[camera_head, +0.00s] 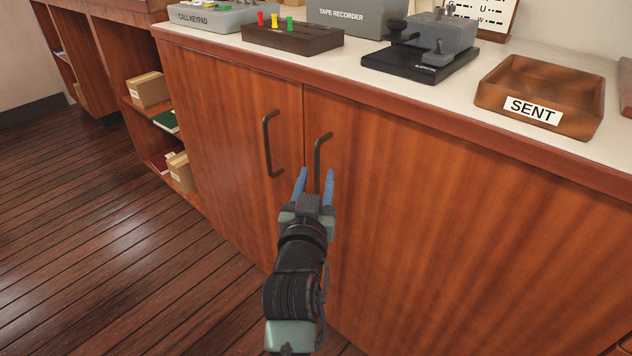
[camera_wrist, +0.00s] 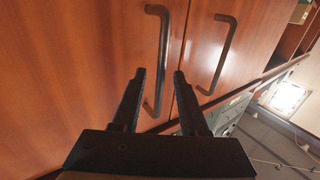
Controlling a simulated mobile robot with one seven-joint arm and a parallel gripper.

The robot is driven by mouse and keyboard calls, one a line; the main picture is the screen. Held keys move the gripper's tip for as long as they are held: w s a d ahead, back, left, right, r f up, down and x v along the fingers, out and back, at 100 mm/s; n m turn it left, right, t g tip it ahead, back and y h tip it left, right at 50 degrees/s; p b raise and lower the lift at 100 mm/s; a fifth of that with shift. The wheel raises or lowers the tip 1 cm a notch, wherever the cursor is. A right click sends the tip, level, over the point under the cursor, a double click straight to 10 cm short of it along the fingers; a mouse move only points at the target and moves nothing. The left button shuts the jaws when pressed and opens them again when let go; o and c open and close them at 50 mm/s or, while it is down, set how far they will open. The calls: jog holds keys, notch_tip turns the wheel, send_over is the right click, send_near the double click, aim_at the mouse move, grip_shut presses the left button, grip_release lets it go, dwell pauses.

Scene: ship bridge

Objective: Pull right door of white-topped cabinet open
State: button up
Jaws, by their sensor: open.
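The white-topped cabinet (camera_head: 600,158) has two reddish-brown wooden doors, both shut. The right door (camera_head: 450,210) has a dark bent-bar handle (camera_head: 317,155) near the seam. In the wrist view, which appears turned over, this handle (camera_wrist: 164,50) is the left of two. My gripper (camera_head: 317,172) is open, its two fingers on either side of the lower part of the right door's handle. The wrist view shows the handle between the fingertips (camera_wrist: 160,72). I cannot tell whether either finger touches it.
The left door (camera_head: 220,120) has a similar handle (camera_head: 268,145) close to the left of my gripper. A tape recorder, a call keypad (camera_head: 225,14) and a SENT tray (camera_head: 540,98) stand on top. An open shelf with boxes (camera_head: 148,89) is at left. The wooden floor at left is clear.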

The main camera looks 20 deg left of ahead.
grip_shut()
dwell(1.4)
